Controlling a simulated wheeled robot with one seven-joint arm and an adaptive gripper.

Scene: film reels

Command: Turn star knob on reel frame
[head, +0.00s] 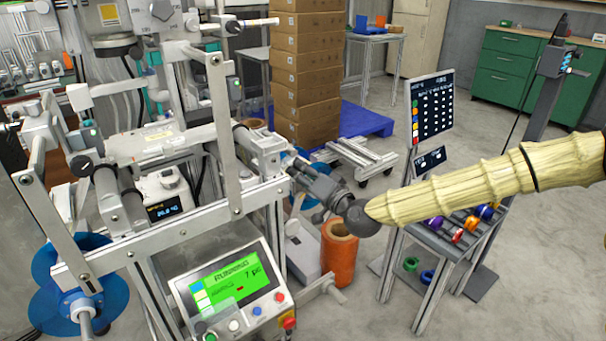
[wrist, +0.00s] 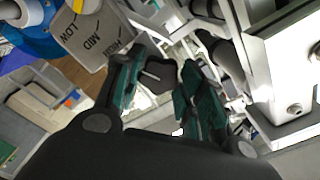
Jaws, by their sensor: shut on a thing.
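The reel frame (head: 215,215) is a grey metal structure at the left of the head view, with rollers, bars and a blue reel (head: 75,290) at its lower left. My gripper (head: 300,175) reaches its right side from the right. In the wrist view, the green-padded fingers of my gripper (wrist: 159,76) are closed on the dark star knob (wrist: 155,74), which shows between them. The knob is hidden behind my gripper in the head view. A grey plate marked LOW, MID and HIGH (wrist: 92,42) lies beside the fingers in the wrist view.
A control panel with a green screen (head: 232,285) is mounted below the frame's front bar. An orange spool (head: 339,255) stands below my gripper.

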